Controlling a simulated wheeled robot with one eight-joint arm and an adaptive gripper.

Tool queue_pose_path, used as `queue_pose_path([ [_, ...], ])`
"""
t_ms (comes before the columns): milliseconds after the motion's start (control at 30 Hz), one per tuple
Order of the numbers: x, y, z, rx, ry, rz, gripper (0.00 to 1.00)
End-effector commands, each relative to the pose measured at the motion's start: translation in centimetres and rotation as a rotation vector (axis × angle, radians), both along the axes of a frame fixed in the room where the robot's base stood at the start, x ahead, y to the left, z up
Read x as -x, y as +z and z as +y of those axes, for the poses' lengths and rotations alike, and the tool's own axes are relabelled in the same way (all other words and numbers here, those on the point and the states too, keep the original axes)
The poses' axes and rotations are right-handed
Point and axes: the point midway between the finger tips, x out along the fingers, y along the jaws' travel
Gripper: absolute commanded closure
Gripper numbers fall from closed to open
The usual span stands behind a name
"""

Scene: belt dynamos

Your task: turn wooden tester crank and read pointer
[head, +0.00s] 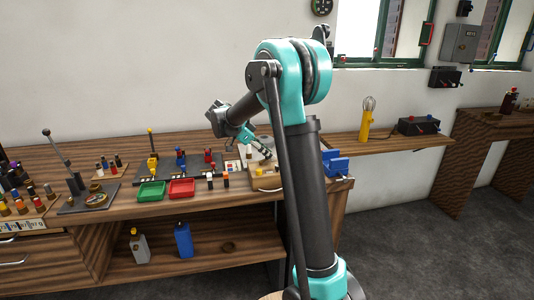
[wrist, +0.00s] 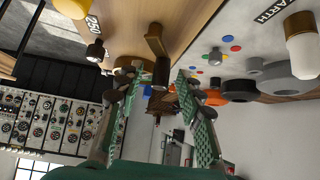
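The wooden tester (head: 265,183) is a pale box at the right end of the bench, partly covered by my arm. My gripper (head: 266,150) also shows just above the tester. I cannot make out a pointer reading.
A blue vise (head: 336,163) is right of the tester. Green (head: 151,191) and red (head: 181,188) trays lie to its left, with small levered stands behind. Black and white terminals (wrist: 303,50) sit beside the crank.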

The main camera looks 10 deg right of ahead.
Motion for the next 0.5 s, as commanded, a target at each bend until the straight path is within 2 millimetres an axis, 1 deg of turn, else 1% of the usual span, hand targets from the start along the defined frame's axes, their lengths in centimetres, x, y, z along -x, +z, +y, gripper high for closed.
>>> queue_pose_path([
  [267, 0.0, 0.4, 0.3, 0.001, 0.001, -0.001, 0.63],
  [367, 0.0, 1.1, 1.1, 0.001, 0.001, -0.001, 0.63],
  [500, 0.1, 3.0, 3.0, 0.001, 0.003, 0.0, 0.63],
])
